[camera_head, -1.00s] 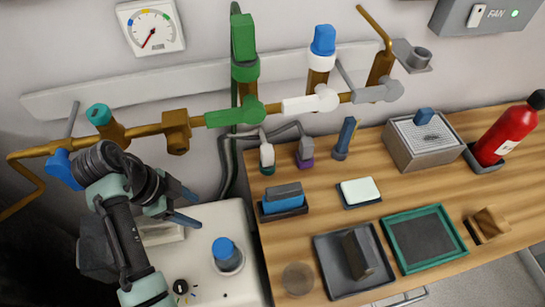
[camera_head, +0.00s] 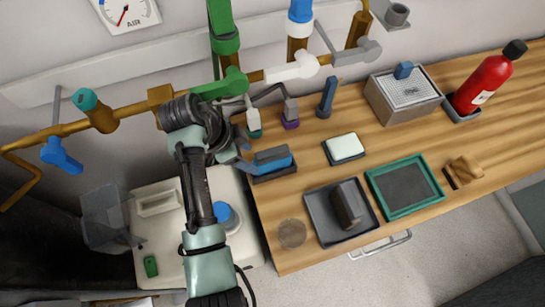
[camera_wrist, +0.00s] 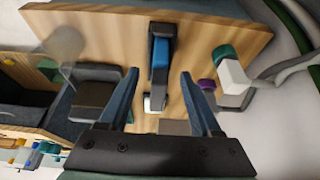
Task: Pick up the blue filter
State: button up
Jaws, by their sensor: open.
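The blue filter (camera_head: 280,164) is a block with a grey top, seated in a dark holder (camera_head: 275,176) at the left end of the wooden bench. In the wrist view the blue filter (camera_wrist: 160,55) is ahead of my gripper (camera_wrist: 160,92), roughly in line with the gap between its two blue fingers. My gripper (camera_head: 244,157) is open and empty, just left of the filter in the head view. The filter looks apart from both fingers; the exact distance is unclear. My arm hides part of the area left of it.
A white sponge-like block (camera_head: 345,146) lies right of the filter. A grey tray (camera_head: 322,228) with a dark block is in front. Small bottles (camera_head: 254,121) stand behind, near pipes and hoses. A green-framed tray (camera_head: 385,205) is further right.

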aim_at(271, 152)
jog(key=d, duration=0.1)
jog(key=w+d, duration=0.1)
jog(key=d, duration=0.1)
jog(key=d+p, duration=0.1)
jog(key=d, duration=0.1)
jog(key=shift+w, duration=0.3)
jog(key=shift+x, duration=0.75)
jog(key=shift+d+f+p, duration=0.15)
jog(key=shift+f+p, duration=0.15)
jog(key=shift+f, duration=0.4)
jog(key=shift+c, duration=0.2)
grip_shut()
